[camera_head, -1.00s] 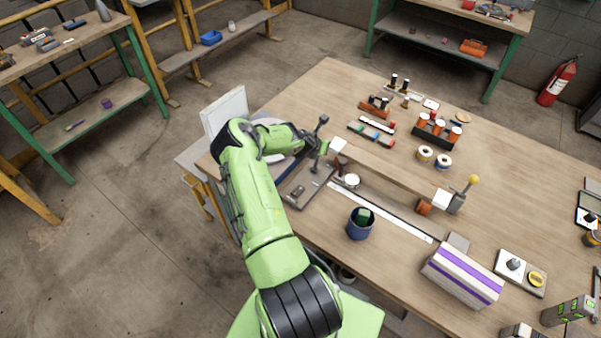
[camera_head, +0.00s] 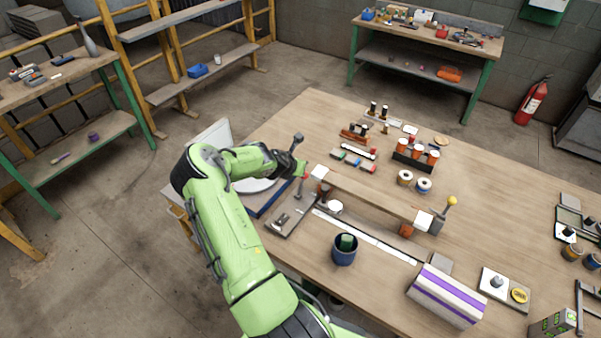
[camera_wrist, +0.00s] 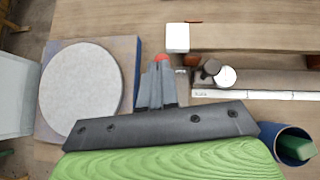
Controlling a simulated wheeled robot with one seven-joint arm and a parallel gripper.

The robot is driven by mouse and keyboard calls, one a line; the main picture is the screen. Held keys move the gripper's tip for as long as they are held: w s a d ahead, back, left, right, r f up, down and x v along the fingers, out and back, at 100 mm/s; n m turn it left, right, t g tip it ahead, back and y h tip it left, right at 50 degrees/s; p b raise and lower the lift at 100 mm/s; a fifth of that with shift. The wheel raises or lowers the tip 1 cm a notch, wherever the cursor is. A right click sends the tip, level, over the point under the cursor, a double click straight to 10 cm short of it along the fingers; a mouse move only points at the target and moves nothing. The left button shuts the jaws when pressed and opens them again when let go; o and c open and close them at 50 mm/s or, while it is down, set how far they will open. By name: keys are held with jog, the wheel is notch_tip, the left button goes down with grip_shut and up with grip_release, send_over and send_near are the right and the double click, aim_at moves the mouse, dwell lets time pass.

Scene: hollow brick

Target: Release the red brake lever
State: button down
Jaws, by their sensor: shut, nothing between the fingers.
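The red tip of what looks like the brake lever (camera_wrist: 161,57) shows just beyond my fingertips in the wrist view. A small red part also shows below my gripper in the head view (camera_head: 304,177). The lever's lower part is hidden behind my fingers. My gripper (camera_wrist: 158,72) is shut and empty, its fingers together and pointing at the red tip. I cannot tell whether they touch it. In the head view my gripper (camera_head: 299,169) is beside the white block (camera_head: 319,172). A round pale disc (camera_wrist: 80,92) on a blue-edged board lies to the left.
A long wooden bar runs from the white block to another white block (camera_head: 423,220) by a yellow-knobbed lever (camera_head: 451,202). A blue cup (camera_head: 344,253) stands nearer, beside a white strip (camera_head: 365,238). A purple-striped box (camera_head: 447,296) is at the near right.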

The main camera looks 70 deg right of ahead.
jog(key=r, duration=0.3)
jog(key=s+a+r, duration=0.1)
jog(key=shift+a+r, duration=0.1)
jog(key=shift+r, duration=0.25)
jog(key=shift+s, duration=0.1)
